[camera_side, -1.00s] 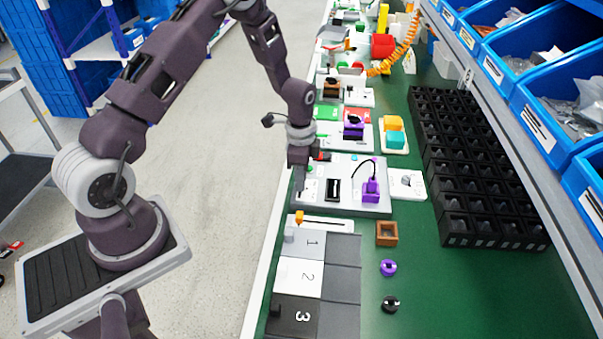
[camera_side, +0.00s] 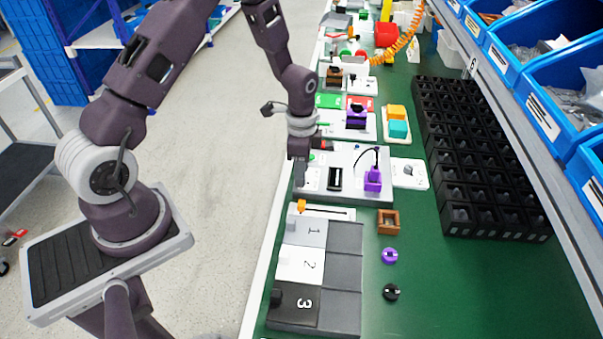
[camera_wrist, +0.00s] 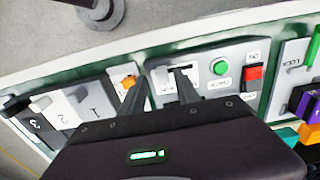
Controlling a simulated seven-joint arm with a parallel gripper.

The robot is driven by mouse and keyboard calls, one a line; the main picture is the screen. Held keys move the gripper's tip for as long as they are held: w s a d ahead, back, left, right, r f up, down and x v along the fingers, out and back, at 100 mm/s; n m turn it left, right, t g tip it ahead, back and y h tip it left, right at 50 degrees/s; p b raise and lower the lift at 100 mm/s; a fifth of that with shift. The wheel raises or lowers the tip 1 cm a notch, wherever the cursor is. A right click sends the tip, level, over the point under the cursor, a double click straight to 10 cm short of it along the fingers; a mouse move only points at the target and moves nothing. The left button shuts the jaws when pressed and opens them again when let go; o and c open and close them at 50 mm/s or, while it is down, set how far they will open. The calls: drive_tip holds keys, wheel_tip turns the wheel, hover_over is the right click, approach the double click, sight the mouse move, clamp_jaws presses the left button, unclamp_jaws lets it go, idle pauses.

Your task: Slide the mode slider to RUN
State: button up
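The mode slider is on the grey control panel (camera_side: 352,161). In the wrist view its dark slot (camera_wrist: 183,72) lies on a light plate between and just beyond my fingertips. A pale knob seems to stand at the slot's left part; its exact setting is unclear, and the RUN lettering is not readable. My gripper (camera_side: 300,183) points down at the panel's left edge in the side view. In the wrist view my gripper (camera_wrist: 161,80) has its two dark fingers spread apart, with nothing clearly held. Whether either finger touches the knob cannot be told.
A green button (camera_wrist: 220,67) and a red switch (camera_wrist: 253,73) are right of the slider. An orange knob (camera_wrist: 128,82) is close by the left finger. Numbered tiles (camera_side: 302,262) lie nearer in the side view. A purple plug (camera_side: 373,180) stands on the panel.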

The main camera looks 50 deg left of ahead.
wheel_tip(320, 180, up, 6)
drive_tip(key=shift+f, duration=0.1)
drive_tip(key=s+d+r+n+t, duration=0.25)
drive_tip(key=s+r, duration=0.45)
drive_tip(key=r, duration=0.4)
drive_tip(key=s+d+r+n+t, duration=0.2)
drive_tip(key=s+d+r+n, duration=0.2)
drive_tip(key=s+r, duration=0.5)
drive_tip(key=s+d+r+n+t, duration=0.1)
drive_tip(key=s+r+n, duration=0.1)
drive_tip(key=s, duration=0.4)
drive_tip(key=shift+s+d+r, duration=0.3)
drive_tip(key=shift+d+r, duration=0.05)
drive_tip(key=shift+r, duration=0.55)
drive_tip(key=shift+n, duration=0.25)
